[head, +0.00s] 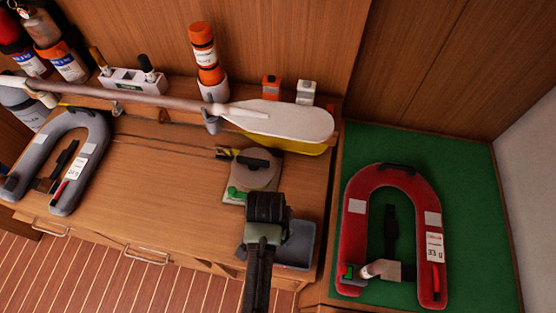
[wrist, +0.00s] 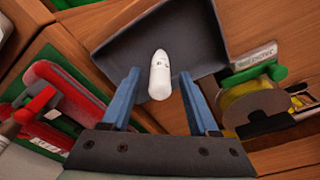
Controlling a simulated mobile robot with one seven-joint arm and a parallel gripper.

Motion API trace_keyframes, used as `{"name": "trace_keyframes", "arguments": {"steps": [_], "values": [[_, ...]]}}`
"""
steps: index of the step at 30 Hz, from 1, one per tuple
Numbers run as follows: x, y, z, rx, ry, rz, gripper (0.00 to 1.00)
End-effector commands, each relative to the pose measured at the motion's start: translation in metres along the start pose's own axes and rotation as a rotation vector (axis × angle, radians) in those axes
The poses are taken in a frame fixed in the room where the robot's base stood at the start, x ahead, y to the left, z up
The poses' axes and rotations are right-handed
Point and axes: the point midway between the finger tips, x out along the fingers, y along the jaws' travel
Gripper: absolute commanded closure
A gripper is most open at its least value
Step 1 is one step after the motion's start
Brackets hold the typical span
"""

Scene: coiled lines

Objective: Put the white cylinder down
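The white cylinder (wrist: 160,76) has a rounded end and small dark marks. My gripper (wrist: 160,84) is open, with a visible gap on each side of the cylinder. In the head view my gripper (head: 267,210) is over the left part of the grey tray (head: 300,243) at the bench's right end. The cylinder is hidden there. I cannot tell whether its lower end touches the tray floor.
A line reel (head: 254,170) with a green part sits just behind the tray. A red life vest (head: 437,222) lies on a green mat (head: 365,147) to the right. A grey vest (head: 92,125) lies at left. A paddle (head: 285,118) runs along the back. The bench's middle (head: 165,190) is clear.

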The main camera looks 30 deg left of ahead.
Motion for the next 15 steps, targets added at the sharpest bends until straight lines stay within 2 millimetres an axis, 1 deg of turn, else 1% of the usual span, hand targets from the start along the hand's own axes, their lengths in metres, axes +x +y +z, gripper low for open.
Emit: {"name": "trace_keyframes", "arguments": {"steps": [5, 9, 11, 15], "values": [[-0.001, 0.0, 0.0, 0.0, 0.0, 0.0, 0.39], [-0.007, 0.0, -0.001, 0.0, 0.001, -0.001, 0.39], [-0.014, -0.001, -0.001, 0.0, 0.003, -0.002, 0.39], [-0.039, -0.001, -0.001, 0.001, 0.003, -0.003, 0.39]]}}
